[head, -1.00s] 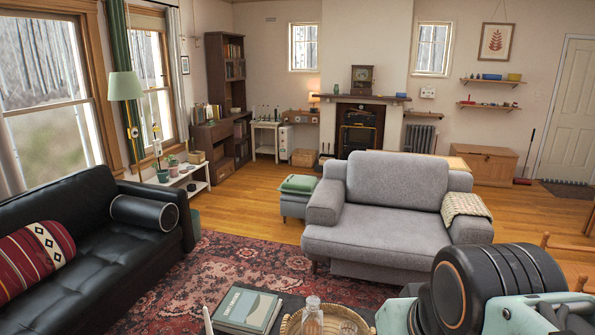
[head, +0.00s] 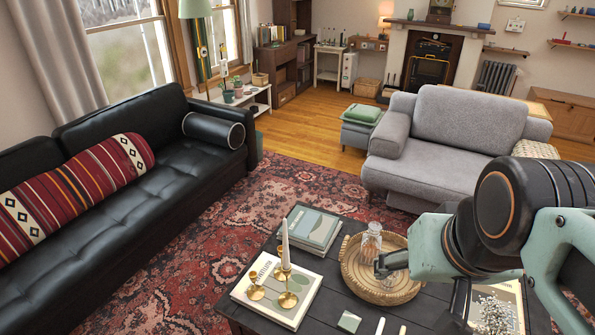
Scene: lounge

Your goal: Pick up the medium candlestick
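Brass candlesticks stand on a pale book (head: 276,316) at the left end of the dark coffee table (head: 333,280). I cannot tell for sure which is the medium one. My gripper (head: 382,265) is to the right of them, over the round wicker tray, and touches neither. Its dark fingers are small and partly hidden by my arm, so their opening is unclear. I see nothing held in it.
The wicker tray (head: 352,276) carries a glass bottle (head: 371,243) close to my gripper. A green-grey book (head: 308,229) lies behind the candlesticks. Small items, including a green block (head: 349,322), lie at the table's front. A black sofa (head: 130,180) stands left, a grey armchair (head: 440,130) behind.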

